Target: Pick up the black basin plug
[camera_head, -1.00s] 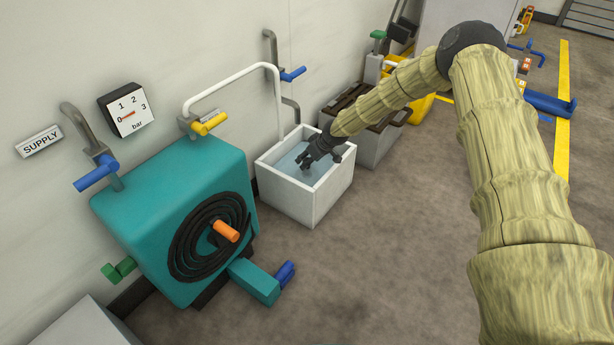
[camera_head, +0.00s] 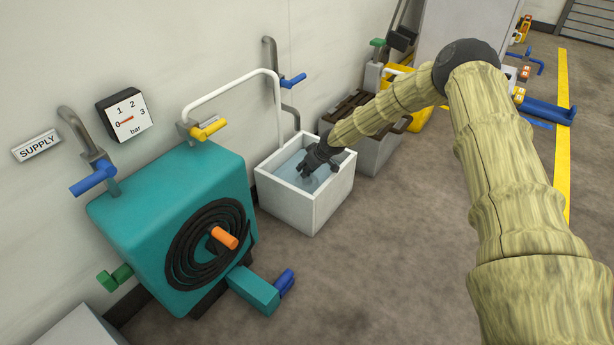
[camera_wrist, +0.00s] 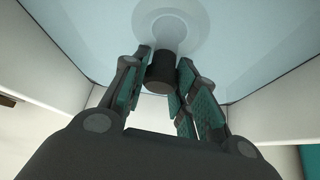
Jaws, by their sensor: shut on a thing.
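The black basin plug (camera_wrist: 160,74) is a short dark cylinder between my fingers in the wrist view. My gripper (camera_wrist: 163,72) is shut on it, with the green finger pads on both sides of it. In the head view my gripper (camera_head: 308,172) reaches down into the white basin (camera_head: 308,212), over pale blue water (camera_head: 290,168). A pale round ring (camera_wrist: 168,30) shows on the basin floor just beyond the plug in the wrist view. In the head view the plug cannot be made out.
A teal machine (camera_head: 150,215) with a black coiled hose (camera_head: 190,250) stands left of the basin. A white pipe (camera_head: 235,78) arches to the basin's back edge. A grey crate (camera_head: 375,150) stands to its right. Floor in front is clear.

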